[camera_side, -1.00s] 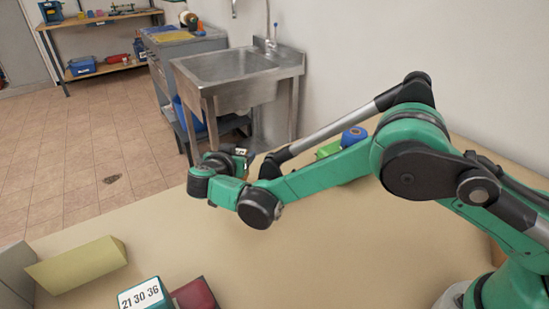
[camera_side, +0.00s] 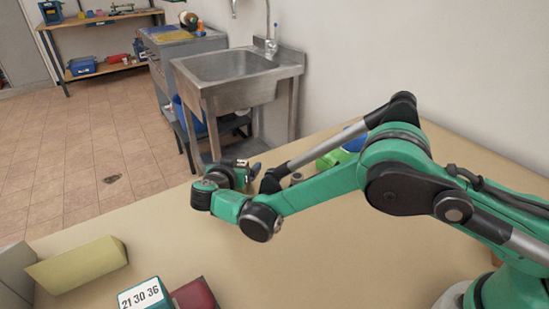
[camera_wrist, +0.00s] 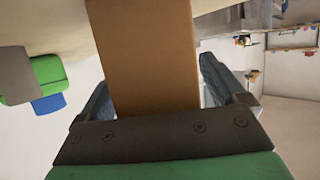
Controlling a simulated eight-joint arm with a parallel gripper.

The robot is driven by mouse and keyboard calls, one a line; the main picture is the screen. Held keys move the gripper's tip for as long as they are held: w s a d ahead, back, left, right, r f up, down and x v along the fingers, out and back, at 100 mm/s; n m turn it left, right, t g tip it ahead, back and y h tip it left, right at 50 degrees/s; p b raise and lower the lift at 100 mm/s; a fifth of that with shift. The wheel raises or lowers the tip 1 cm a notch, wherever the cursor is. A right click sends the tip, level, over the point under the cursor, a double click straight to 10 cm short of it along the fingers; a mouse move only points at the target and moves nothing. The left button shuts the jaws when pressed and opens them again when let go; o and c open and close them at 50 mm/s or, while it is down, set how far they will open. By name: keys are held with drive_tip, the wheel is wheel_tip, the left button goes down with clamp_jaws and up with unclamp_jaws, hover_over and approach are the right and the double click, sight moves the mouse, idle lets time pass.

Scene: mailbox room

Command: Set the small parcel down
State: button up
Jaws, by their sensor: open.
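A plain brown box, which looks like the small parcel (camera_wrist: 150,55), fills the middle of the wrist view. It lies between the two fingers of my gripper (camera_wrist: 158,88), which are open. A narrow light gap shows between the box and the right finger; whether the left finger touches it I cannot tell. The far end of the box runs out of the picture. In the side view my gripper (camera_side: 240,172) is low over the far part of the tan table (camera_side: 330,235), and the box cannot be made out there. Whether it rests on the table I cannot tell.
A green box (camera_side: 332,158) and a blue thing (camera_side: 355,140) stand behind my arm, near a grey cylinder (camera_side: 296,179). The middle table is clear.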

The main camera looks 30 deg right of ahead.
drive_tip(key=shift+r, duration=0.15)
drive_tip(key=v, duration=1.1)
drive_tip(key=shift+s+a+r, duration=0.2)
drive_tip(key=shift+s, duration=0.05)
drive_tip(key=d+r+n+g+y, duration=0.25)
drive_tip(key=d+r, duration=0.25)
drive_tip(key=d, duration=0.3)
drive_tip(key=s+d+r+n+y, duration=0.1)
drive_tip(key=s+d+n+y, duration=0.5)
drive_tip(key=s+d, duration=0.5)
drive_tip(key=s+y, duration=0.1)
drive_tip(key=s, duration=0.2)
drive_tip(key=shift+d+r, duration=0.2)
drive_tip(key=shift+r, duration=0.05)
